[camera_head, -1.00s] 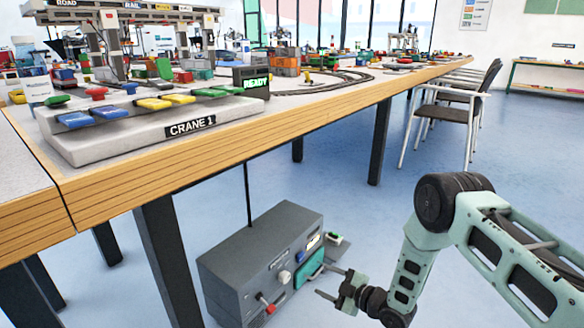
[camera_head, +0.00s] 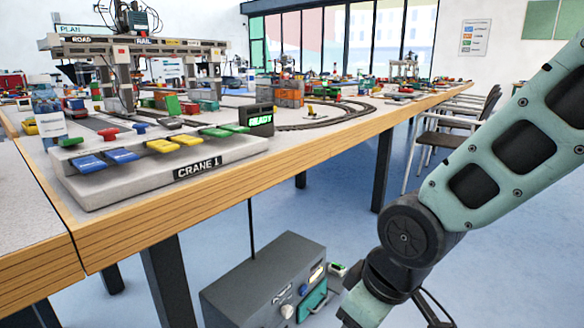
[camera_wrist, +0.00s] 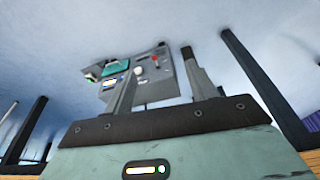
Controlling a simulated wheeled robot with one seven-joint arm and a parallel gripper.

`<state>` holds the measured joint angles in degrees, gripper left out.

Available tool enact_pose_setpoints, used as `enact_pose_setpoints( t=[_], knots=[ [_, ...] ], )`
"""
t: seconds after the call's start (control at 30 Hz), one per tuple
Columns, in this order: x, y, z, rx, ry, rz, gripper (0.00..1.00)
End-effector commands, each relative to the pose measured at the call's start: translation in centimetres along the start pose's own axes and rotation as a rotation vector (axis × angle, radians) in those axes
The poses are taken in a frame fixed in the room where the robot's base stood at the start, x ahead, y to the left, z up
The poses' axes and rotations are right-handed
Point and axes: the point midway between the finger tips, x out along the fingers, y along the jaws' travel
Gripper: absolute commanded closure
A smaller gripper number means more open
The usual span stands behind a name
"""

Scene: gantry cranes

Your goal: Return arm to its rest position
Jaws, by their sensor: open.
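My arm reaches in from the right side of the head view, with its elbow low beside the table. My gripper is outside the head view. In the wrist view my gripper (camera_wrist: 157,83) shows with its two fingers apart and nothing between them. Beyond the fingers stands a grey control box (camera_wrist: 165,80) with a red lever, a white knob and a green part on its face. The same grey box (camera_head: 262,275) stands on the floor under the table edge in the head view, its lower part cut off.
The long wooden-edged table (camera_head: 230,180) carries the CRANE 1 console (camera_head: 170,165), a READY display (camera_head: 260,121) and a gantry crane (camera_head: 130,50). Table legs (camera_wrist: 265,85) flank the box in the wrist view. Blue floor is open around it.

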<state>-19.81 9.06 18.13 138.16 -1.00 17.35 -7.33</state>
Motion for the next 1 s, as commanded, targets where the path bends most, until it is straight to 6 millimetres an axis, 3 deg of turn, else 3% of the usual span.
enact_pose_setpoints(
  t=[0.1,0.37,0.67,1.0],
  knots=[
    [-2.9,-2.2,3.6,0.048,-0.088,-0.008,0.43],
    [-7.4,-5.6,10.4,0.138,-0.251,-0.014,0.43],
    [-13.5,-5.4,8.2,0.135,-0.246,-0.016,0.43],
    [-23.4,-5.5,5.3,0.134,-0.246,-0.016,0.43]
  ],
)
